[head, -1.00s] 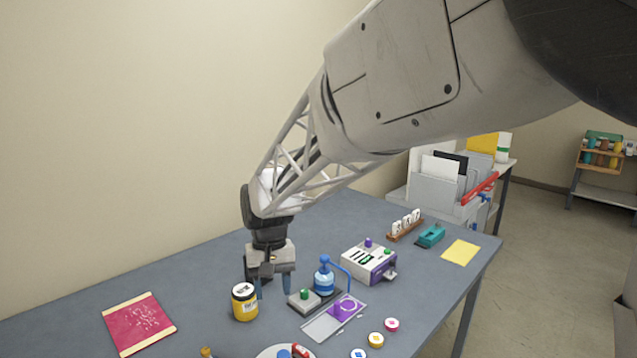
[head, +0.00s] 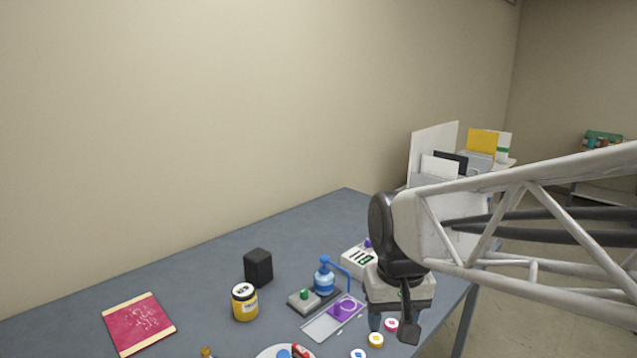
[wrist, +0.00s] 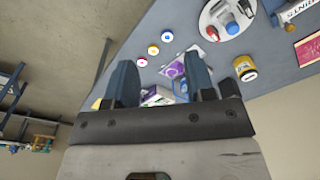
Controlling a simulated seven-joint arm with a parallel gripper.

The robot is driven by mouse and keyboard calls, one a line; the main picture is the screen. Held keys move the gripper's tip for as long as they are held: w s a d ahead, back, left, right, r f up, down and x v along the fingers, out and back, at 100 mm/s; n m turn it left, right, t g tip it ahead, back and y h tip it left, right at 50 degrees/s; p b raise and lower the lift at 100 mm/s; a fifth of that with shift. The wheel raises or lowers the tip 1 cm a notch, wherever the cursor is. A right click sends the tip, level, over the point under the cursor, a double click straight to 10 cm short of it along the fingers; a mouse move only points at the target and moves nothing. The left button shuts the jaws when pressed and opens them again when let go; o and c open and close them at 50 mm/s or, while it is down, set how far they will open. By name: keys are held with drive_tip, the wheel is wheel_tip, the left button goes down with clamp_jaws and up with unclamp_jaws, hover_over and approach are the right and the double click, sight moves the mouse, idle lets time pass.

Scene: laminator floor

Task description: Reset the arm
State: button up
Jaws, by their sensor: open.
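My gripper (head: 392,325) is at the right part of the table in the head view, pointing down above the surface near the round tokens. In the wrist view my gripper (wrist: 165,85) shows two blue fingers spread apart with nothing held between them. My arm reaches in from the right edge of the head view and hides part of the grey and white device (head: 357,258) and the table's right end.
The grey table (head: 200,275) holds a yellow jar (head: 244,302), black box (head: 258,267), blue-topped press (head: 324,280), purple-marked tray (head: 333,318), red mat (head: 139,324) and a pink token (head: 391,325). A rack of boards (head: 434,150) stands behind the arm. Space above the table's left half is free.

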drive_tip(key=s+d+f+m+t, duration=0.1)
drive_tip(key=s+d, duration=0.5)
drive_tip(key=s, duration=0.4)
drive_tip(key=shift+s+d+f+t+h, duration=0.15)
drive_tip(key=shift+d+f+t+h, duration=0.15)
drive_tip(key=shift+d, duration=0.1)
